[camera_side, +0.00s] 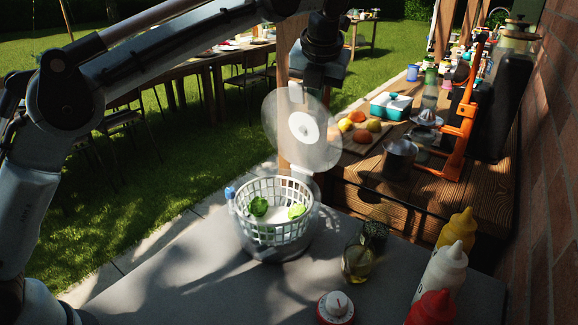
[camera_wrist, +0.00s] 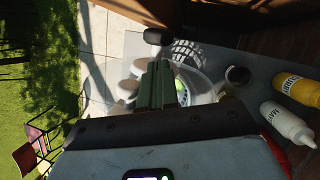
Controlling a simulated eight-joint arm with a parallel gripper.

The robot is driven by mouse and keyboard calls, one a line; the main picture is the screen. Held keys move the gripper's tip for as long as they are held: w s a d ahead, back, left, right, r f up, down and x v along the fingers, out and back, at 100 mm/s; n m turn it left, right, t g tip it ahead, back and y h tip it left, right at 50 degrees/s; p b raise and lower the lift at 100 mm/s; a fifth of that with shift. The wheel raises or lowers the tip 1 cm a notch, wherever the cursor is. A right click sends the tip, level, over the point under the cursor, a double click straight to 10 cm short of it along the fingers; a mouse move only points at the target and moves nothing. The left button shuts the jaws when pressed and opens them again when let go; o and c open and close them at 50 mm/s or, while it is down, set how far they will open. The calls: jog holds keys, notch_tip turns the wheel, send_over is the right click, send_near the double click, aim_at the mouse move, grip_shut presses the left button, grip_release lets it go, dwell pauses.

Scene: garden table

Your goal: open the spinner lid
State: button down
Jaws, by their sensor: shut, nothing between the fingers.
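The salad spinner (camera_side: 278,247) stands on the grey counter, with a white slotted basket (camera_side: 262,228) holding green leaves. Its clear round lid (camera_side: 322,150), with a white hub, stands up steeply at the basket's rear edge, so the basket top is uncovered. My gripper (camera_side: 308,84) is at the lid's upper edge in the side view; I cannot tell whether it touches. In the wrist view my gripper (camera_wrist: 158,72) has its fingers together and empty, in front of the clear lid (camera_wrist: 118,72). The fingers hide part of the spinner there.
Right of the spinner are a glass bottle (camera_side: 357,264), a red-and-white timer (camera_side: 335,308) and squeeze bottles (camera_side: 440,272). A wooden bench (camera_side: 385,196) behind holds a metal pot (camera_side: 399,160) and an orange-framed press (camera_side: 464,120). The counter's left part is clear.

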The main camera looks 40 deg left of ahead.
jog(key=v, duration=0.4)
jog(key=s+d, duration=0.7)
jog(key=s, duration=0.2)
jog(key=s+a+f+n+t+h, duration=0.1)
jog(key=s+a+f+n, duration=0.6)
jog(key=n, duration=0.9)
jog(key=s+a+f+n+t+h, duration=0.2)
jog(key=s+a+f+n, duration=0.5)
jog(key=n, duration=0.9)
jog(key=shift+s+a+f, duration=0.35)
jog(key=shift+a+f, duration=0.85)
jog(key=shift+a, duration=1.05)
